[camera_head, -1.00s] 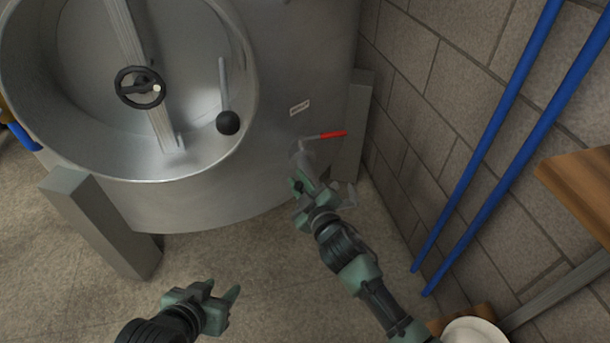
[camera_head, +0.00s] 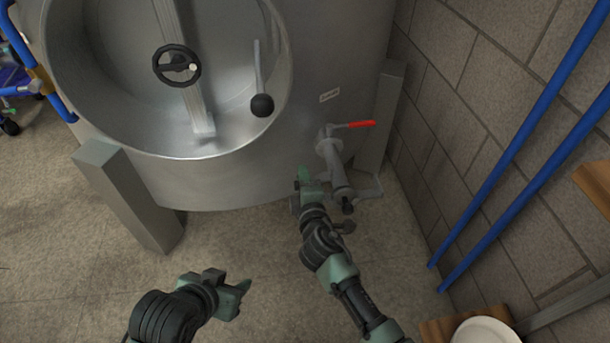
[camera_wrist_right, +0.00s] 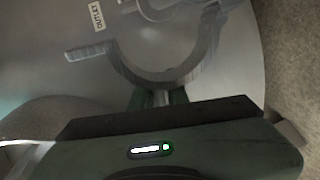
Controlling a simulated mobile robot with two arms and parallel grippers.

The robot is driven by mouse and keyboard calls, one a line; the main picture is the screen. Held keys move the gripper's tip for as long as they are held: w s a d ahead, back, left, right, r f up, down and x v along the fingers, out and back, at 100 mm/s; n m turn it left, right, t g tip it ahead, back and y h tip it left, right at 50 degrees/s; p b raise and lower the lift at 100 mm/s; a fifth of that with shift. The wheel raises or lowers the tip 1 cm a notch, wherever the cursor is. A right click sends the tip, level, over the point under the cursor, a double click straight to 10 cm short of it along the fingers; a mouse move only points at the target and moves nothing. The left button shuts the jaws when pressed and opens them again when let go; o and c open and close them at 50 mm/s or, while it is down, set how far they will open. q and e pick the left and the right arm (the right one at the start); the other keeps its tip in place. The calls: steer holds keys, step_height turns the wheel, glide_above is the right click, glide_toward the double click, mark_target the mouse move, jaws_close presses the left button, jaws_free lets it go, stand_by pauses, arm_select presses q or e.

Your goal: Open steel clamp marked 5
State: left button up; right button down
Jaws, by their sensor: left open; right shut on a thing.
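My right gripper (camera_head: 306,178) is just left of the steel outlet pipe (camera_head: 338,175) below the red-handled valve (camera_head: 350,125). In the right wrist view, its fingers (camera_wrist_right: 157,97) are shut on a curved steel band (camera_wrist_right: 150,77), which looks like part of the clamp. The band curves below the round pipe end (camera_wrist_right: 165,8), with a visible gap between them. No number 5 can be read on it. In the head view the band is mostly hidden by the gripper. My left gripper (camera_head: 240,297) is open and empty above the floor, at the lower left.
A big steel tank (camera_head: 240,185) with a round open hatch and handwheel (camera_head: 177,65) fills the back. A grey leg (camera_head: 130,195) stands left, another (camera_head: 380,110) right. Blue pipes (camera_head: 520,140) run along the block wall. The floor between my arms is clear.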

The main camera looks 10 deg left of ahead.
arm_select(q)
steer(key=shift+w+r, duration=0.15)
steer(key=shift+w, duration=0.1)
arm_select(e)
steer(key=shift+a+n, duration=0.25)
steer(key=shift+n, duration=0.05)
steer(key=c, duration=1.4)
jaws_free()
steer(key=shift+f, duration=0.1)
steer(key=shift+s, duration=0.15)
arm_select(q)
steer(key=s+a+f+g+p, duration=0.1)
steer(key=s+a+g+p, duration=0.1)
steer(key=s, duration=0.5)
steer(key=shift+s+a+f+g+y, duration=0.2)
steer(key=shift+f+g+y, duration=0.15)
steer(key=shift+g, duration=0.45)
arm_select(e)
steer(key=v, duration=0.7)
steer(key=shift+s+d, duration=0.1)
steer(key=shift+s, duration=0.2)
